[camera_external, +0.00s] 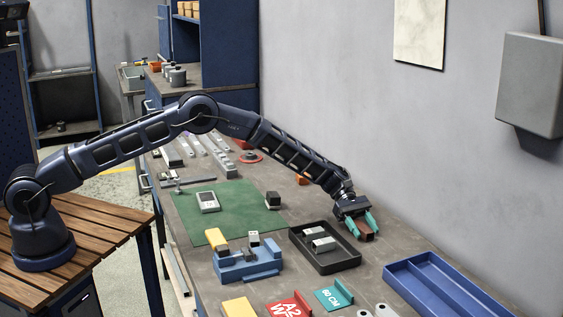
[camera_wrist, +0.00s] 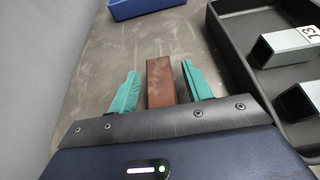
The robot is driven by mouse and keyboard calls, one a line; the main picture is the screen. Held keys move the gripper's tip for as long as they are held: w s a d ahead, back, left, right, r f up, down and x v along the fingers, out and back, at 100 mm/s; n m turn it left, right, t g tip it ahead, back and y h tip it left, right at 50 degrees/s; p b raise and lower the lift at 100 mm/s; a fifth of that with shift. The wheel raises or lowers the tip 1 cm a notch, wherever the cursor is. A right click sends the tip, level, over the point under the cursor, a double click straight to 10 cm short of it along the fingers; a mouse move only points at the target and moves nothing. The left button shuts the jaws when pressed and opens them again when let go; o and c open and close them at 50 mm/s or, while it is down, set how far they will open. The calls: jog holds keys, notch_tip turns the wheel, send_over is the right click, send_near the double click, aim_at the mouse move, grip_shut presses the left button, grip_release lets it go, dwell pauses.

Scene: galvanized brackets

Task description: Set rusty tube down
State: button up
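The rusty tube (camera_wrist: 161,82) is a reddish-brown square bar in the wrist view, standing between the two teal fingers of my gripper (camera_wrist: 160,88). A narrow strip of grey bench shows on each side of it, so the fingers look open around it and not pressed on it. In the external view the tube (camera_external: 366,237) shows as a small brown end at my gripper (camera_external: 364,226), low over the bench, right of the black tray. Its underside is hidden, so I cannot tell whether it touches the bench.
A black tray (camera_external: 335,264) with grey square tubes lies close beside my gripper. A blue divided tray (camera_external: 445,292) is nearer the camera. A blue fixture (camera_external: 247,264) and green mat (camera_external: 235,207) are to the left. The wall runs along the right. Bare bench surrounds the fingers.

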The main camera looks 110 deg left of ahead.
jog(key=shift+r, duration=0.2)
jog(key=v, duration=1.2)
